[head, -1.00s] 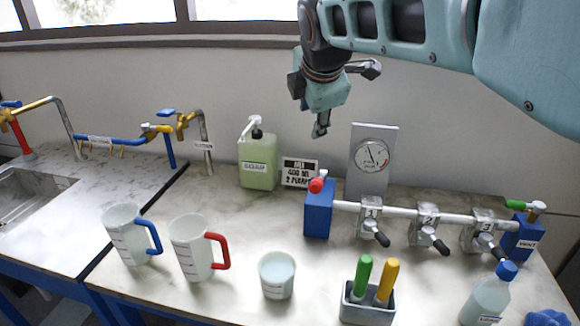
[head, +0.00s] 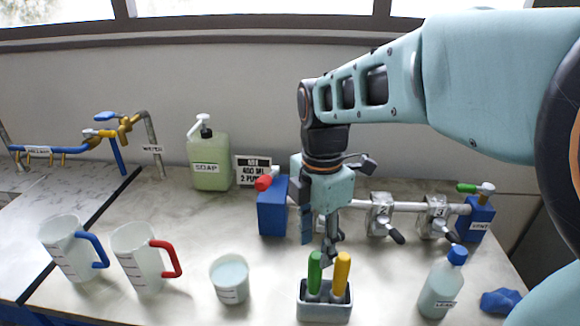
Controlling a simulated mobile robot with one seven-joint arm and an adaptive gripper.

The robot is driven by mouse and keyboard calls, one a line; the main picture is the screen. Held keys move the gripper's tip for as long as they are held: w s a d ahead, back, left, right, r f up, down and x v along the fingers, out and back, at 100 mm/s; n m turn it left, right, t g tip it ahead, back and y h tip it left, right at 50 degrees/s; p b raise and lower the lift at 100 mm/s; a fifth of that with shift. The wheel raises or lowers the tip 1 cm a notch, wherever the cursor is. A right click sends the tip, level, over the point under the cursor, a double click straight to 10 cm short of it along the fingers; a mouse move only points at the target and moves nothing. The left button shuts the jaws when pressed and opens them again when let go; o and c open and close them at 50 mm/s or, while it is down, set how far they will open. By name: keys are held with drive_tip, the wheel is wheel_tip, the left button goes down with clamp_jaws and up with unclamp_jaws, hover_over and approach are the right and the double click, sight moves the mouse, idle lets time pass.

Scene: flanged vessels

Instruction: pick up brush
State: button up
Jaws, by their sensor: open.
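Two upright handles, one green (head: 314,272) and one yellow (head: 341,274), stand in a small grey holder (head: 324,312) at the front of the bench. They look like brush handles; their lower ends are hidden inside the holder, so I cannot tell which is a brush. My gripper (head: 319,243) points down just behind and above the handles in the picture. It is open with nothing between its fingers, and I cannot tell whether a finger touches a handle.
A pipe manifold with a blue end block (head: 272,207) and valves runs behind my gripper. A beaker (head: 230,279) and two jugs, one red-handled (head: 140,260), stand left. A soap bottle (head: 208,160) stands at the back.

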sight(317, 255)
drive_tip(key=shift+d+f, duration=0.1)
drive_tip(key=shift+f, duration=2.7)
drive_tip(key=shift+c, duration=0.2)
clamp_jaws()
drive_tip(key=shift+r, duration=0.1)
